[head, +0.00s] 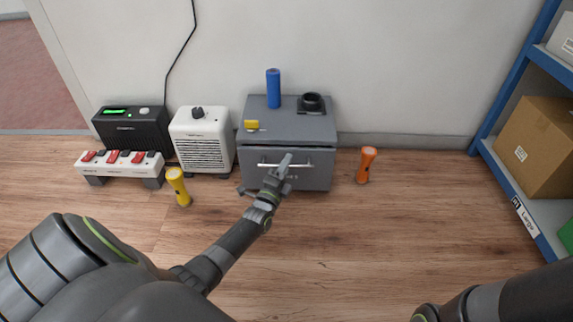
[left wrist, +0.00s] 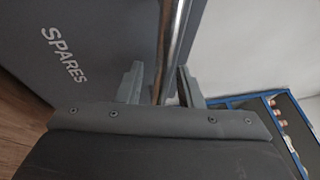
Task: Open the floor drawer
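The floor drawer (head: 315,179) is the front of a low grey cabinet against the wall. It looks shut, with a thin dark line under the cabinet top. A pale metal bar handle (head: 301,165) crosses its front and also shows in the left wrist view (left wrist: 172,38). My left gripper (head: 287,160) is at the handle; in the left wrist view its fingers (left wrist: 160,82) stand apart on either side of the bar, with a gap on the left. The word SPARES shows on the front (left wrist: 64,55). My right gripper is out of view; only part of that arm shows at bottom right.
On the cabinet stand a blue cylinder (head: 273,88), a black round item (head: 312,102) and a yellow block (head: 251,125). A yellow torch (head: 178,186) and an orange torch (head: 366,165) stand on the floor either side. A white heater (head: 203,142) is left; blue shelving (head: 495,165) is right.

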